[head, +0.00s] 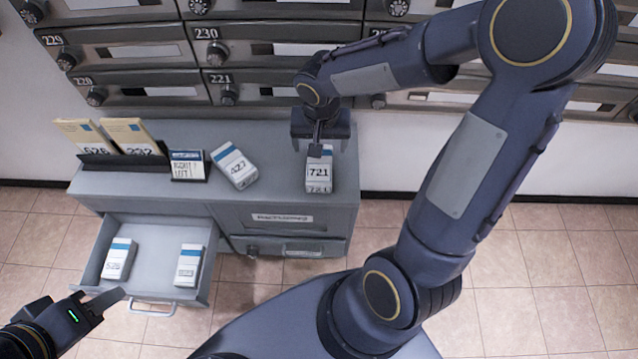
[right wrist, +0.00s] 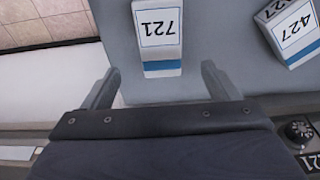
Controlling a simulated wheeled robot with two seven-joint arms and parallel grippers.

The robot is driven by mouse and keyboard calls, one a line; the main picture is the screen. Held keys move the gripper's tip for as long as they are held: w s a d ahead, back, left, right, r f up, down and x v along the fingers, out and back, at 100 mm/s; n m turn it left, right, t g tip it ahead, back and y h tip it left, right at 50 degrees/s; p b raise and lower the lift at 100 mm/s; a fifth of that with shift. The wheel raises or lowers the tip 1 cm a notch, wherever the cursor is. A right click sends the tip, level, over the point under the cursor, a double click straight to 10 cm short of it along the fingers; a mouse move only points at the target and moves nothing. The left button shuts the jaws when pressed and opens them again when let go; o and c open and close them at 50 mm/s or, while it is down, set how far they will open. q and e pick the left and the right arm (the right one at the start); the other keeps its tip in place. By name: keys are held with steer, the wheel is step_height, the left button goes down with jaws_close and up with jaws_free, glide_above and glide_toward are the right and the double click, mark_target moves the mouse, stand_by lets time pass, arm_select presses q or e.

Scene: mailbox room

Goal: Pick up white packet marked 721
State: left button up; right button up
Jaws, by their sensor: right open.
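The white packet marked 721 (head: 319,177) lies on the right part of the grey cabinet top, with a blue band on one end. My right gripper (head: 322,140) is over the packet's far end in the head view and covers part of it. In the right wrist view the packet (right wrist: 158,32) is just ahead of the open fingers (right wrist: 160,80), roughly centred between them, and nothing is held. My left gripper (head: 95,303) is at the lower left, by the open drawer's front; I cannot tell whether its jaws are apart.
A packet marked 427 (head: 234,166) lies left of 721 on the grey cabinet (head: 285,190). Further left are a small sign (head: 188,165) and yellow envelopes (head: 128,136) in a holder. The open drawer (head: 152,250) holds two packets. Mailbox doors (head: 235,52) rise behind.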

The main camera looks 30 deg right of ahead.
mark_target(319, 164)
steer(key=f, duration=0.1)
steer(key=f+b, duration=0.1)
steer(key=f, duration=0.2)
steer(key=shift+w+f, duration=0.15)
steer(key=shift+w, duration=0.2)
step_height(319, 164, down, 4)
steer(key=b, duration=0.3)
steer(key=shift+s+f, duration=0.15)
steer(key=shift+f, duration=0.35)
steer(key=shift+r, duration=0.1)
steer(key=c, duration=1.1)
steer(key=shift+c, duration=0.2)
